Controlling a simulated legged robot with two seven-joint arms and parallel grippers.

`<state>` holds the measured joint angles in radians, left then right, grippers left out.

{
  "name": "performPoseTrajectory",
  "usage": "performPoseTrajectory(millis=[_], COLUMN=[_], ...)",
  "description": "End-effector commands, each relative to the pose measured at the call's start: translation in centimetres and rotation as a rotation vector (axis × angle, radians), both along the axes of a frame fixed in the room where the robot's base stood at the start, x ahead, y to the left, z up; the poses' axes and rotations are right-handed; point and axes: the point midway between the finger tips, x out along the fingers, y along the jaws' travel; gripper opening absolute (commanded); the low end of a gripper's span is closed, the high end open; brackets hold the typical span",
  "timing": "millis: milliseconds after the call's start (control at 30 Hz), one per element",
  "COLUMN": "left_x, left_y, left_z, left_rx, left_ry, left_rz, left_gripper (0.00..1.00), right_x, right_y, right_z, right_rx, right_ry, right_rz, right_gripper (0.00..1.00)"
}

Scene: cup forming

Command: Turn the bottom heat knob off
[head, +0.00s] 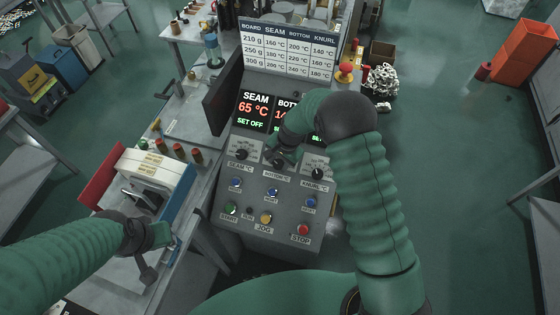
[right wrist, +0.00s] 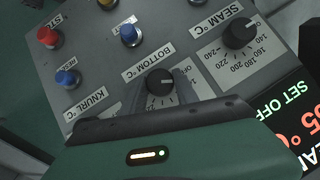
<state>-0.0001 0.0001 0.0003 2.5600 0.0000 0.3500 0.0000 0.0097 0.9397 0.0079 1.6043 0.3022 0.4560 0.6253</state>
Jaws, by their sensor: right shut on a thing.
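The bottom heat knob (right wrist: 160,82) is a round black knob with a white mark, above its "BOTTOM °C" label on the grey panel (head: 268,195). My right gripper (head: 279,157) reaches down to it, and in the right wrist view its jaws are shut on the knob. The arm and gripper largely hide the knob in the head view. The bottom display (head: 284,110) is partly hidden by my right arm; its reading starts with "14". My left gripper (head: 165,236) is at the lower left beside a machine lever; its finger opening is unclear.
The seam knob (head: 241,154) and knurl knob (head: 317,173) flank the bottom knob. The seam display (head: 254,110) reads 65 °C, SET OFF. Several coloured buttons, including a red stop button (head: 303,230), sit below. A temperature chart board (head: 289,50) stands behind.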

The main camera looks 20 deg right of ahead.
Motion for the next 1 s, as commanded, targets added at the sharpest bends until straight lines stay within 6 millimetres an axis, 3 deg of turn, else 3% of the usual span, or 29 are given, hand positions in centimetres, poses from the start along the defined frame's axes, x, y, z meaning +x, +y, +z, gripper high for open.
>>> performPoseTrajectory(millis=[367, 1000], left_x=[0.0, 0.0], left_y=[0.0, 0.0], left_z=[-0.1, -1.6], left_rx=[0.000, 0.000], left_ry=[0.000, 0.000], left_rz=[0.000, 0.000], left_gripper=[0.36, 0.36], right_x=[0.7, 1.0], right_y=[-0.5, -0.2], right_z=[0.4, 0.4], right_rx=[-0.038, -0.227], right_ry=[0.002, 0.127], right_rz=[0.044, 0.363], right_gripper=[0.00, 0.00])
